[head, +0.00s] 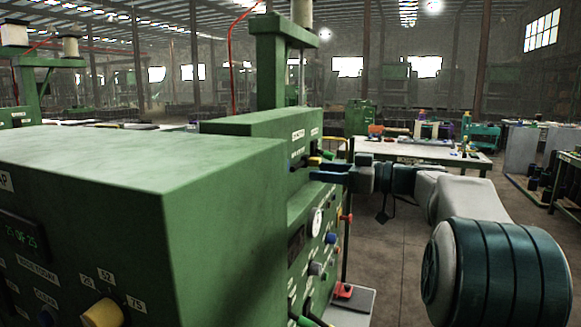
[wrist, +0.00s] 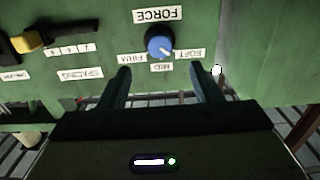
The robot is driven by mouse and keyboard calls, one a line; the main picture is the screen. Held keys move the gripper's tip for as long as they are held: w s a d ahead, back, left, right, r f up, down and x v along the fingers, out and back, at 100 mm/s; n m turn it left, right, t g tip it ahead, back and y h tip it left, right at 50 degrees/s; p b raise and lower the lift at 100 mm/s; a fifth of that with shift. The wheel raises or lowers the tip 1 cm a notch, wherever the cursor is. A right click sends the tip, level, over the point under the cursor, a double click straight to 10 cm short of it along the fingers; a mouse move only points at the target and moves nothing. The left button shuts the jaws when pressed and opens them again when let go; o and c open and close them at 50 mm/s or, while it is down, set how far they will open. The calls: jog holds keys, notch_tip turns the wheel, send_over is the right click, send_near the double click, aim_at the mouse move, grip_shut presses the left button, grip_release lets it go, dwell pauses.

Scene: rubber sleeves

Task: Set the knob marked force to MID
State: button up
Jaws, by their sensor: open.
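The force knob (wrist: 160,42) is a round blue knob on the green panel in the wrist view, beside an upside-down FORCE label (wrist: 159,15). The labels FIRM (wrist: 131,59), MID (wrist: 161,68) and SOFT (wrist: 190,53) sit around its lower side. Its pale mark points down and right, seemingly between MID and SOFT. My gripper (wrist: 161,78) is open and empty, its fingers on either side below the knob and apart from it. In the head view my gripper (head: 328,170) is at the machine's upper panel; I cannot make out the force knob there.
A yellow-ended lever (wrist: 32,42) with a SPACING label (wrist: 82,73) is left of the knob in the wrist view. The green machine (head: 150,170) fills the head view's left; more knobs and a dial (head: 316,221) are below my gripper. Open floor lies right.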

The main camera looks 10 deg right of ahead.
jog(key=p+x, duration=0.1)
jog(key=x, duration=0.8)
jog(key=shift+p, duration=0.35)
jog(key=shift+d, duration=0.1)
jog(key=c, duration=1)
